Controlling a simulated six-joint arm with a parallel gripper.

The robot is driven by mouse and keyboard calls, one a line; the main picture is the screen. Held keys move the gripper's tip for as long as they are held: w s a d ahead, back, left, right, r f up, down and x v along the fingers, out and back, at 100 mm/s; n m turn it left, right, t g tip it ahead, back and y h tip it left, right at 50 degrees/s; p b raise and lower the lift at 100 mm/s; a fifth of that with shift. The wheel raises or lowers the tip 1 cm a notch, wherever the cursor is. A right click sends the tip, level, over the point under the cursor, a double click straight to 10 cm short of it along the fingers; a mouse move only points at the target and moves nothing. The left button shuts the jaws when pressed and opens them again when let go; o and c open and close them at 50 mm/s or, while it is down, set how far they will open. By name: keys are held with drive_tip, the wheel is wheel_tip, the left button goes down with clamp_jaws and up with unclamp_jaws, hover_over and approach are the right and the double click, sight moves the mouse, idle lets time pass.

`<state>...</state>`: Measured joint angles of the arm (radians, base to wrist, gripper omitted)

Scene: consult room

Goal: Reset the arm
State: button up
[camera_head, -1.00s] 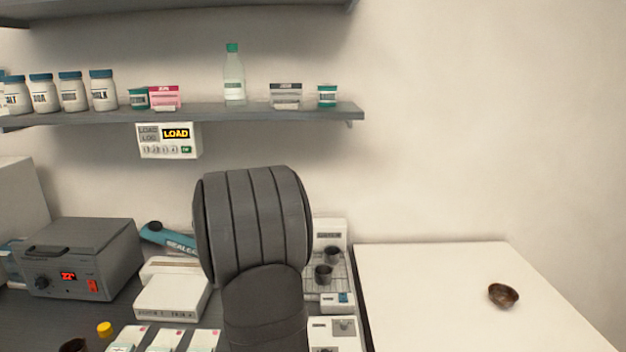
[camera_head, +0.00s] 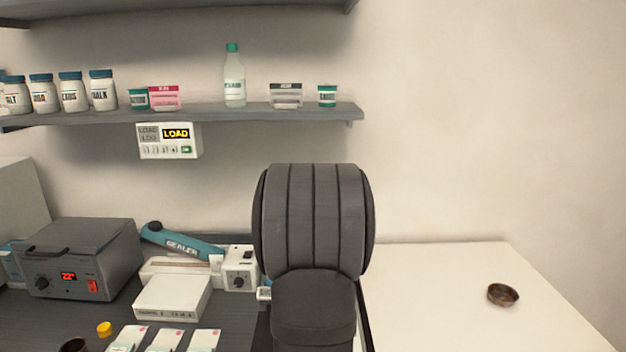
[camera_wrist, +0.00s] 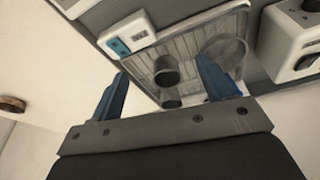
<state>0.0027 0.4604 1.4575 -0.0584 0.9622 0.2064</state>
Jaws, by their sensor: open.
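My arm stands in the middle of the head view and hides what is behind it; my gripper does not show there. In the wrist view my gripper (camera_wrist: 165,92) is open, its two blue fingers apart with nothing held between them. Past the fingers is a slatted metal tray (camera_wrist: 200,42) with dark cups (camera_wrist: 166,72) on it. The wrist picture is tilted, and I cannot tell how far the fingers are from the cups.
A white bench (camera_head: 430,290) at the right carries one small brown bowl (camera_head: 503,295) and is mostly clear. At the left are a grey heater box (camera_head: 85,258), a blue sealer (camera_head: 185,243) and a white box (camera_head: 172,298). A shelf (camera_head: 215,112) with jars and bottles runs above.

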drive_tip(key=s+d+m, duration=0.1)
drive_tip(key=d, duration=0.6)
drive_tip(key=shift+s+m, duration=0.15)
drive_tip(key=shift+m, duration=0.25)
